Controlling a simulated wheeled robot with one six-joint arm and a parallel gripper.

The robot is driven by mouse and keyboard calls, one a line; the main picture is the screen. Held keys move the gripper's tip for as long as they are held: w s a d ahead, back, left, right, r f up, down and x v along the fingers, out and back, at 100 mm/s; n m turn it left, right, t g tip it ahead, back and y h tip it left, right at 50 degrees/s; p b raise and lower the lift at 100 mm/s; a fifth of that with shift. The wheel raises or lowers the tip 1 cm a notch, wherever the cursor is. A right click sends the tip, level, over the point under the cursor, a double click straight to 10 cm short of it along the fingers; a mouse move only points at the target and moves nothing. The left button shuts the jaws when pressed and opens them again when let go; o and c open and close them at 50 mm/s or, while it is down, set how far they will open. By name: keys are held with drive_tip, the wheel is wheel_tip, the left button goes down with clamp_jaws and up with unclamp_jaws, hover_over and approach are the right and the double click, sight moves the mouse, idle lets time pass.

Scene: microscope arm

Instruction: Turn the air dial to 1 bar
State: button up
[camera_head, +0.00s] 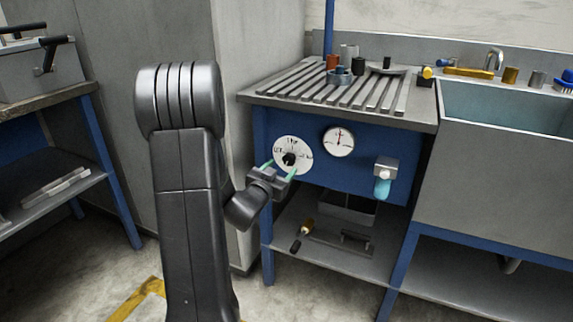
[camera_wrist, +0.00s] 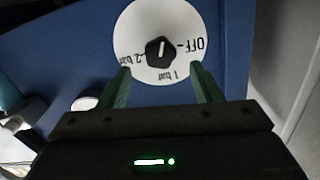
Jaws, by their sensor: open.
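The air dial (camera_head: 280,146) is a white disc on the blue front panel of the bench, with a black knob (camera_head: 289,159) at its centre. In the wrist view the dial (camera_wrist: 137,25) reads OFF at right, 1 bar below and 2 bar at left. The knob (camera_wrist: 160,52) carries a short white line, roughly vertical in that view; which end is the pointer I cannot tell. My gripper (camera_wrist: 161,76) is open and empty. Its green fingers are spread either side below the knob in the wrist view, apart from it. In the head view my gripper (camera_head: 280,169) is close before the dial.
A round gauge (camera_head: 338,141) is right of the dial, its needle near vertical. A grey bracket (camera_head: 386,166) with a teal cylinder (camera_head: 382,188) projects further right. The slatted bench top (camera_head: 420,112) overhangs above. A lower shelf (camera_head: 380,262) holds tools and a bin.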

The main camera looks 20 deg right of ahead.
sight(288, 161)
drive_tip(key=shift+b+x, duration=0.35)
drive_tip(key=shift+x, duration=2.4)
drive_tip(key=shift+a, duration=0.1)
drive_tip(key=c, duration=1)
drive_tip(key=shift+n+p, duration=0.3)
drive_tip(key=shift+n, duration=0.1)
drive_tip(key=o, duration=1)
drive_tip(key=shift+a, duration=0.1)
